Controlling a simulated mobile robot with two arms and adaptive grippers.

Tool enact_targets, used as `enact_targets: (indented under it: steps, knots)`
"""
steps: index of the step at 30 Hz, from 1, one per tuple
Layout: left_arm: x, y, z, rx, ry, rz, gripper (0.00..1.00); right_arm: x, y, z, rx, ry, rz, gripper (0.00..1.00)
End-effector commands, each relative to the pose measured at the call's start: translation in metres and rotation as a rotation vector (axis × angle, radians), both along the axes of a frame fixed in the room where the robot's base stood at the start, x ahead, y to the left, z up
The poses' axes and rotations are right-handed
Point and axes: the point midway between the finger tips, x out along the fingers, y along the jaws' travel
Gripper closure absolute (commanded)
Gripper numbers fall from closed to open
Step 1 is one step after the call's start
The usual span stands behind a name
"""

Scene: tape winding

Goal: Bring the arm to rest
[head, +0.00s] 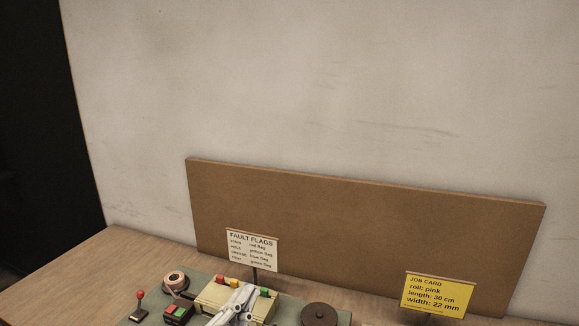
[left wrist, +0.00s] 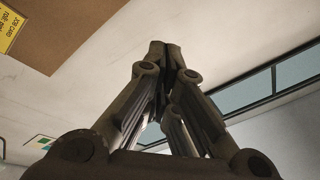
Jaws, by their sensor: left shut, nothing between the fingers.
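My left gripper (head: 238,303) shows at the bottom of the head view, in front of a cream box with coloured pieces on top. In the left wrist view the left gripper (left wrist: 170,50) has its fingertips together with nothing between them. That view looks upward past the fingers to the wall and a window. My right gripper is in neither view.
A grey-green machine base (head: 140,320) on the wooden table (head: 95,265) carries a red-knobbed lever (head: 140,296), a roll (head: 176,281) and a dark disc (head: 319,314). A fault flags sign (head: 252,252), a yellow job card (head: 437,295) and a brown board (head: 350,225) stand behind.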

Motion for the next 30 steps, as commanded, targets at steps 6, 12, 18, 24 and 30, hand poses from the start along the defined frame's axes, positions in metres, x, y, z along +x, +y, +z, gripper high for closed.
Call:
enact_targets:
  steps: [6,12,18,24,30]
  knots:
    - [-0.019,0.081,-0.101,-0.219,0.485,0.310,1.00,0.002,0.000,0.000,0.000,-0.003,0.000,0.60]
    - [-0.094,0.119,-0.198,-0.329,0.955,0.505,1.00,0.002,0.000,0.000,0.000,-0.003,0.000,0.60]
    - [-0.177,0.126,-0.253,-0.370,1.320,0.593,1.00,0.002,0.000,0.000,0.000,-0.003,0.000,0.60]
    - [-0.254,0.122,-0.278,-0.380,1.612,0.626,1.00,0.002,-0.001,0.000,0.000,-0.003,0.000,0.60]
    - [-0.235,0.120,-0.337,-0.367,1.615,0.630,1.00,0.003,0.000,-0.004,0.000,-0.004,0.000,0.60]
